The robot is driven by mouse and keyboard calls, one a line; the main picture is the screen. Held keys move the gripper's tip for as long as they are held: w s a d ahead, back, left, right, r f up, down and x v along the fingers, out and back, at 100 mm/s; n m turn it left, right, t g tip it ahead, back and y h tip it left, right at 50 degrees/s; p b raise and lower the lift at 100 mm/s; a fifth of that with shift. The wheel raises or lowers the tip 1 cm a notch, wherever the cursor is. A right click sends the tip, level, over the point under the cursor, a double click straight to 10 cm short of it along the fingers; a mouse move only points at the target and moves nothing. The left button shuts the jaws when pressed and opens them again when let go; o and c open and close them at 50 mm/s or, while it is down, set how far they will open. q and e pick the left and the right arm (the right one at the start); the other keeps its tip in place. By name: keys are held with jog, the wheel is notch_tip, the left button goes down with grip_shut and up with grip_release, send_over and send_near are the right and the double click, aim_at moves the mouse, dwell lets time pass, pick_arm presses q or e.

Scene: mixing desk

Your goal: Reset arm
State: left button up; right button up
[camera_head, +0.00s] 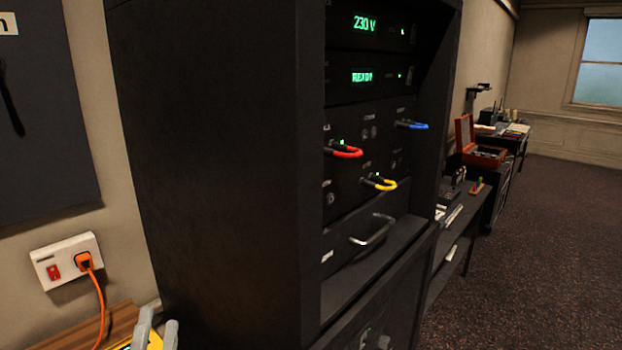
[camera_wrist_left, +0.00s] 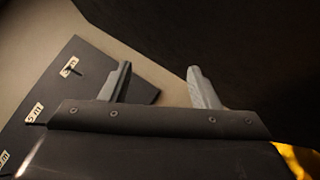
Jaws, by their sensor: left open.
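A dark board with small white labels (camera_wrist_left: 85,80) lies behind the left finger there, and a dark surface fills the upper right. My right gripper is not in view.
A wall socket (camera_head: 66,262) has an orange plug and cable (camera_head: 98,305). A wooden surface (camera_head: 95,328) is at the lower left. Open floor (camera_head: 550,250) lies right.

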pick_arm(q)
jog(key=s+d+f+m+g+h, duration=0.2)
jog(key=s+f+m+g+h, duration=0.25)
jog(key=f+m, duration=0.4)
jog(key=s+d+f+m+g+h, duration=0.3)
jog(key=s+f+m+g, duration=0.25)
jog(key=f+m, duration=0.35)
jog(key=s+a+f+m+g+y, duration=0.25)
jog(key=s+a+f+g, duration=0.2)
jog(key=s, duration=0.35)
jog(key=s+a+f+m+g+y, duration=0.25)
jog(key=s+a+g+y, duration=0.2)
jog(key=s, duration=0.35)
notch_tip(320, 180, down, 26)
jog(key=s+a+g, duration=0.1)
jog(key=a+g, duration=0.1)
jog(key=a, duration=0.1)
jog(key=s+d+f+g+h, duration=0.1)
jog(key=s+f, duration=1.3)
jog(key=shift+s+d+f, duration=0.3)
jog(key=shift+d+f, duration=0.1)
